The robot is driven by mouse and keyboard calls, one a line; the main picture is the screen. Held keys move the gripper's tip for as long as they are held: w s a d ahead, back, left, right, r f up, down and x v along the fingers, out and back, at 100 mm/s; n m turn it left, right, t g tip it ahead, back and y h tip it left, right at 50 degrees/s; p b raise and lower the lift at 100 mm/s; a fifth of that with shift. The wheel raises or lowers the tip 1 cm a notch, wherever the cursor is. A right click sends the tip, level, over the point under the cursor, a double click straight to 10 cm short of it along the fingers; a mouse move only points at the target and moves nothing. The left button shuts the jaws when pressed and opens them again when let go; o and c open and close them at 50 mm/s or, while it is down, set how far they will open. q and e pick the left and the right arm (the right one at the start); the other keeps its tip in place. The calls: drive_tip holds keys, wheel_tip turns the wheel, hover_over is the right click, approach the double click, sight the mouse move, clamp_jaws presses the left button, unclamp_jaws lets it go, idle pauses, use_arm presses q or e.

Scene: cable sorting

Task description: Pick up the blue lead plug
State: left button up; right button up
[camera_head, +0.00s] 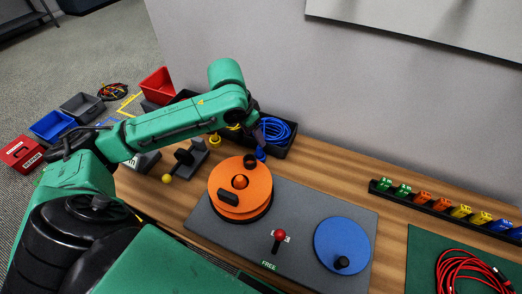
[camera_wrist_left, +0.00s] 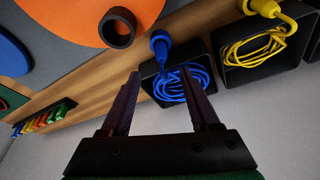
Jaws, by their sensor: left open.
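The blue lead plug (camera_wrist_left: 160,43) stands at the edge of a black bin (camera_wrist_left: 148,85) in the left wrist view, with its coiled blue cable (camera_wrist_left: 183,83) in the bin. In the head view the blue plug (camera_head: 261,154) shows just below the bin, beside the orange disc. My left gripper (camera_wrist_left: 162,78) is open and empty, with its two dark fingers pointing toward the plug from over the bin. In the head view my left gripper (camera_head: 259,130) is partly hidden by its own wrist. My right gripper is not in view.
The orange reel (camera_head: 240,190) and blue disc (camera_head: 343,246) sit on a grey panel with a red-knobbed lever (camera_head: 279,236). A rack of colored connectors (camera_head: 445,207) lies at the right, near a red cable (camera_head: 470,272).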

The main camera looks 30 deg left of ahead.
sight(259, 147)
use_arm(q)
drive_tip(key=x, duration=0.8)
drive_tip(key=shift+w+a+f, duration=0.1)
drive_tip(key=shift+f, duration=0.35)
drive_tip(key=shift+w+f, duration=0.1)
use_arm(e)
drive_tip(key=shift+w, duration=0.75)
use_arm(q)
clamp_jaws()
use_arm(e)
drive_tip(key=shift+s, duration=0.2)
